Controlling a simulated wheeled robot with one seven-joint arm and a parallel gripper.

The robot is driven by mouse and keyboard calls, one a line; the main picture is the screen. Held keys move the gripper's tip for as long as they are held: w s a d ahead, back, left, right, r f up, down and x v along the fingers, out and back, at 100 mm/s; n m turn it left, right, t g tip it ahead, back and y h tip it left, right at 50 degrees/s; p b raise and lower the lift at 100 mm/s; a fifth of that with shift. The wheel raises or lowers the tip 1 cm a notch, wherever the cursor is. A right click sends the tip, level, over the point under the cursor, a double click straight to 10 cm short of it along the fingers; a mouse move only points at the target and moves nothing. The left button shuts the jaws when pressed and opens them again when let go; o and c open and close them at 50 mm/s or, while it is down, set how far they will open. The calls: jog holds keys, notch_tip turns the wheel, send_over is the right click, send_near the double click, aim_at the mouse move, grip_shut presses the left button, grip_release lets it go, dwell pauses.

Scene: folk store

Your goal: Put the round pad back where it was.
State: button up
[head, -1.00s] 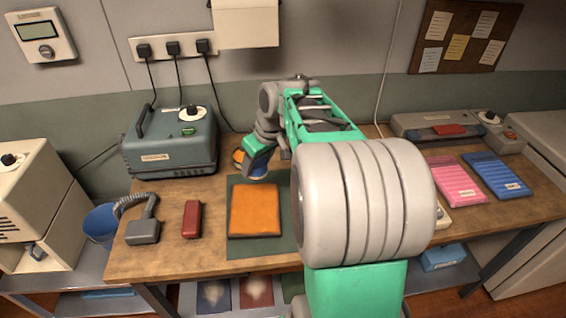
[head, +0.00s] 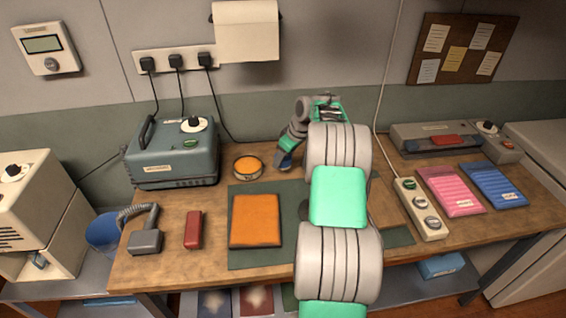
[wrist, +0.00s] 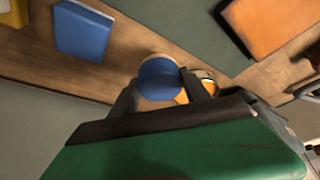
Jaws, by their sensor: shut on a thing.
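My gripper (head: 285,162) is over the back of the workbench, right of a round orange-topped tin or pad (head: 248,167). In the wrist view my gripper is shut on a blue round pad (wrist: 160,79), seen between the two fingers. In the head view only a small bit of blue shows at the gripper, and the arm hides much of the area around it. The orange round thing also shows in the wrist view (wrist: 205,77), partly behind a finger and apart from the held pad.
A dark green mat (head: 240,263) bears an orange square pad (head: 255,220). A grey-blue machine (head: 175,160) stands at left, and a red block (head: 194,229) lies in front. A power strip (head: 420,210), pink pack (head: 452,190) and blue pack (head: 493,187) lie at right.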

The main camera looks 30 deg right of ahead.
aim_at(283, 172)
jog(key=shift+w+d+f, duration=0.2)
jog(key=shift+w+f, duration=0.35)
jog(key=shift+f, duration=1.85)
jog(key=o, duration=1.3)
jog(key=shift+r, duration=0.1)
